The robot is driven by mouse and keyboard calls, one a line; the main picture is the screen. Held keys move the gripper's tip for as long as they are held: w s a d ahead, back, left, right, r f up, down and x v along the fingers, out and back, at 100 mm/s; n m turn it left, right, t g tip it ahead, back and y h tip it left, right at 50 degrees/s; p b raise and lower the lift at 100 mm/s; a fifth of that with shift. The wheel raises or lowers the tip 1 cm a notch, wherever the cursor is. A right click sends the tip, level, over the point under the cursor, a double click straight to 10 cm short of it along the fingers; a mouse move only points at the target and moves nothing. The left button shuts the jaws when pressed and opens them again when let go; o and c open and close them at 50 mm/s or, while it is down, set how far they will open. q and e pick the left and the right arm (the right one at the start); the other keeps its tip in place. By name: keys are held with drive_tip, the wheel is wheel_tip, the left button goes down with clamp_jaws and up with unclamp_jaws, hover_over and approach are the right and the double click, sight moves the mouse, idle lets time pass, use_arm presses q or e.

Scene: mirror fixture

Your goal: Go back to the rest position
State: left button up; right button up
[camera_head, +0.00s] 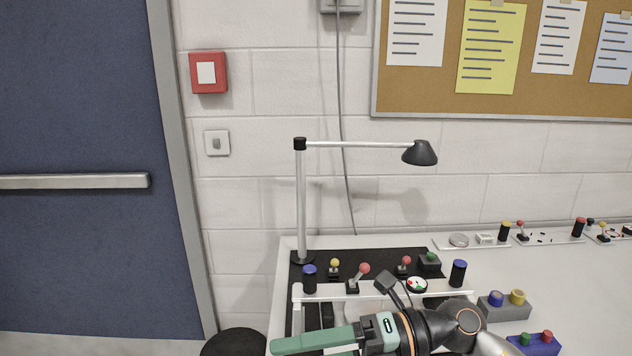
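My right gripper (315,341) is at the bottom of the head view, its arm coming in from the lower right. Its green finger points left, in front of a white-framed fixture on the bench. Only one finger outline shows, so I cannot tell whether the gripper is open or shut. I see nothing held in it. My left gripper is not in view.
A white bench (580,275) carries a desk lamp (301,205), a dark mat (385,258) with joysticks and knobs, a grey button box (505,306) and a blue one (535,344). A black stool (234,343) stands left, near a blue door (80,90).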

drive_tip(key=w+d+m+t+y+p, duration=0.25)
drive_tip(key=w+d+m+t, duration=0.2)
drive_tip(key=m+t, duration=1.1)
drive_tip(key=w+d+f+m+t+h+p, duration=0.1)
drive_tip(key=d+f+m+t+h, duration=0.1)
drive_tip(key=d+f+m+h, duration=0.45)
drive_tip(key=d+f+m+t+h, duration=0.1)
drive_tip(key=f+m+t+h, duration=0.1)
drive_tip(key=f+m+h, duration=0.5)
drive_tip(key=s+d+f+m+g+h+p, duration=0.1)
drive_tip(key=s+d+f+m+g, duration=0.2)
drive_tip(key=s+f, duration=0.5)
drive_tip(key=s+d+f+m+g+h+p, duration=0.1)
drive_tip(key=s+d+f+m+g, duration=0.3)
drive_tip(key=s+f, duration=0.4)
wheel_tip(320, 180, down, 3)
drive_tip(key=shift+s+f+m+g+h, duration=0.15)
drive_tip(key=shift+s+m+g+h, duration=0.15)
drive_tip(key=shift+m+g+h, duration=0.65)
drive_tip(key=shift+m+t+y, duration=0.25)
drive_tip(key=shift+t+y, duration=0.1)
drive_tip(key=shift+t, duration=0.05)
